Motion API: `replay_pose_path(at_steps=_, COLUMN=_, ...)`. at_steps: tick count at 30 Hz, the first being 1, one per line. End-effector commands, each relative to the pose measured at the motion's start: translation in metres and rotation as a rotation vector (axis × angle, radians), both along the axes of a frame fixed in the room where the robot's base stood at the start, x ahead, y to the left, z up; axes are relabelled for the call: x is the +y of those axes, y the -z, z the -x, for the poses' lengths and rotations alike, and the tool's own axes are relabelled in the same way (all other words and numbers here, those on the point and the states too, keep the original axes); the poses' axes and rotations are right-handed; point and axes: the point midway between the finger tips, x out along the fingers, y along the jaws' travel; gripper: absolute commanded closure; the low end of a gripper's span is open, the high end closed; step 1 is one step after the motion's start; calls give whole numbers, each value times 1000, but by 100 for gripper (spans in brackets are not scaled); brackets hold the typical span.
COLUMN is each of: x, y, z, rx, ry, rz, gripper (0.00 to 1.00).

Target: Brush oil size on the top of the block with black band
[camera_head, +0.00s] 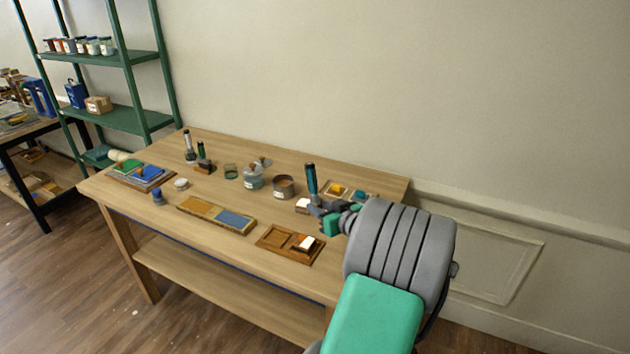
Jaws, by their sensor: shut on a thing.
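My gripper (318,208) is over the right part of the wooden table, shut on an upright tool with a dark teal handle (311,178), which looks like a brush. The lower end of the tool is hidden or too small to make out. A small white block (302,205) shows just left of the gripper; I cannot tell whether the tool touches it. Another block, white with an orange-brown side (306,243), sits in the right part of a brown wooden tray (272,240) at the front. No black band is clear on any block at this size.
A grey labelled pot (253,176) and a brown labelled tin (283,187) stand left of the gripper. A yellow and blue tray (215,214) lies at the front. A tray with yellow and blue pieces (347,193) is behind the gripper. Upright tools (190,147) stand at the back left.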

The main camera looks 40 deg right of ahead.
Motion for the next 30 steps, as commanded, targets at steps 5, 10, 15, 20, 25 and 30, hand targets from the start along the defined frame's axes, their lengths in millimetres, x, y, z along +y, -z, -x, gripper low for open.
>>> replay_pose_path(at_steps=5, x=22, y=3, z=-3, rx=-21, ry=5, rz=-76, gripper=100)
replay_pose_path(at_steps=10, x=18, y=4, z=-3, rx=-32, ry=14, rz=-140, gripper=100)
replay_pose_path(at_steps=15, x=18, y=20, z=-3, rx=-33, ry=13, rz=-144, gripper=100)
replay_pose_path(at_steps=20, x=18, y=33, z=-4, rx=-34, ry=13, rz=-140, gripper=100)
replay_pose_path(at_steps=25, x=18, y=34, z=-4, rx=-34, ry=13, rz=-139, gripper=100)
replay_pose_path(at_steps=30, x=18, y=34, z=-4, rx=-34, ry=13, rz=-139, gripper=100)
